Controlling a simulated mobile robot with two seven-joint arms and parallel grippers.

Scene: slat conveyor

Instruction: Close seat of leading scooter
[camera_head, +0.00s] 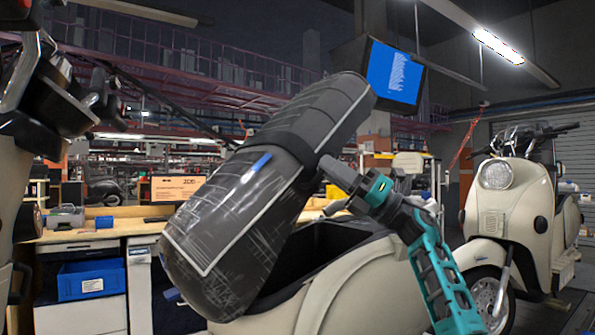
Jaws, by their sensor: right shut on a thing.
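The black seat (240,215) of the nearest cream scooter (365,295) is raised and tilted steeply, its top leaning up to the right. The dark storage opening (322,248) beneath it is uncovered. My right gripper (330,168), on a teal and grey arm from the lower right, is shut on the right-hand edge of the seat, about halfway up. The exact grip of the fingertips is hard to make out. My left gripper is not in view.
Another cream scooter (510,205) stands behind at the right. Part of a further vehicle (25,110) fills the left edge. A workbench (100,238) with a blue bin (91,280) stands behind the seat. A blue screen (394,73) shows beyond the seat's top.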

